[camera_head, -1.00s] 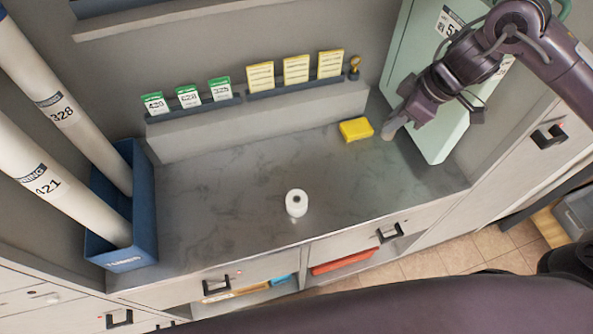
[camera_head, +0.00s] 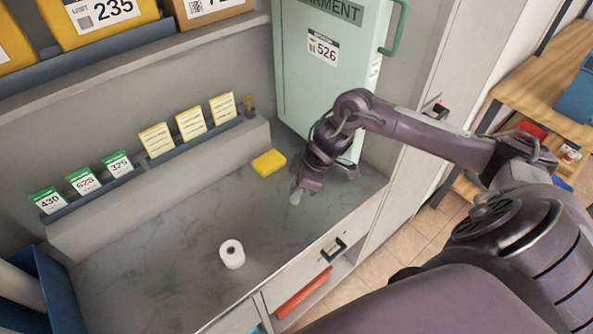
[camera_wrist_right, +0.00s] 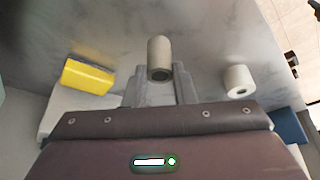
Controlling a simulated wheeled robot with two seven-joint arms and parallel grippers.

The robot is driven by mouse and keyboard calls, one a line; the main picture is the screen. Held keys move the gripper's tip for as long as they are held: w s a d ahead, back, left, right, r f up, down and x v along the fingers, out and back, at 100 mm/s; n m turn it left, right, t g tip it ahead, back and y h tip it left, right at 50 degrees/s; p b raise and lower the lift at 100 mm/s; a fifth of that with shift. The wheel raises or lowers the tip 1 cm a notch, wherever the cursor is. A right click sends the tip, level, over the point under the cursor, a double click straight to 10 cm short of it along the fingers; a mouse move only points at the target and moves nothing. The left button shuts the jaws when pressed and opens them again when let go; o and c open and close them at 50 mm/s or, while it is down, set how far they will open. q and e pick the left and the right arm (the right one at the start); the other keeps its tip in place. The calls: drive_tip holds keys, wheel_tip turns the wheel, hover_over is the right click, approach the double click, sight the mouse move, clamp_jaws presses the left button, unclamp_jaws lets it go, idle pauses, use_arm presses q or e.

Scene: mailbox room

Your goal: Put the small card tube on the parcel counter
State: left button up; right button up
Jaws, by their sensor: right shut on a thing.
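The small card tube (camera_wrist_right: 158,52) is a short beige cylinder with a dark open end. In the right wrist view it sits between the fingers of my right gripper (camera_wrist_right: 159,82), which is shut on it. In the head view my right gripper (camera_head: 299,191) is low over the right part of the grey marbled counter (camera_head: 165,225), with the pale tube (camera_head: 295,197) at its tip. I cannot tell whether the tube touches the surface. My left gripper is not in view.
A yellow block (camera_head: 269,162) lies beside my right gripper. A white roll (camera_head: 231,255) stands nearer the front edge. A pale green cabinet (camera_head: 300,90) stands behind my gripper. Upright cards (camera_head: 157,141) line the back ledge. The counter left of the roll is clear.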

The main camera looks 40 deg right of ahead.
drive_tip(key=shift+f, duration=2.25)
drive_tip(key=shift+f, duration=0.15)
drive_tip(key=o, duration=1)
drive_tip(key=shift+c, duration=0.2)
drive_tip(key=shift+r, duration=0.25)
drive_tip(key=b+v, duration=0.1)
drive_tip(key=v, duration=1.1)
drive_tip(key=shift+f, duration=0.1)
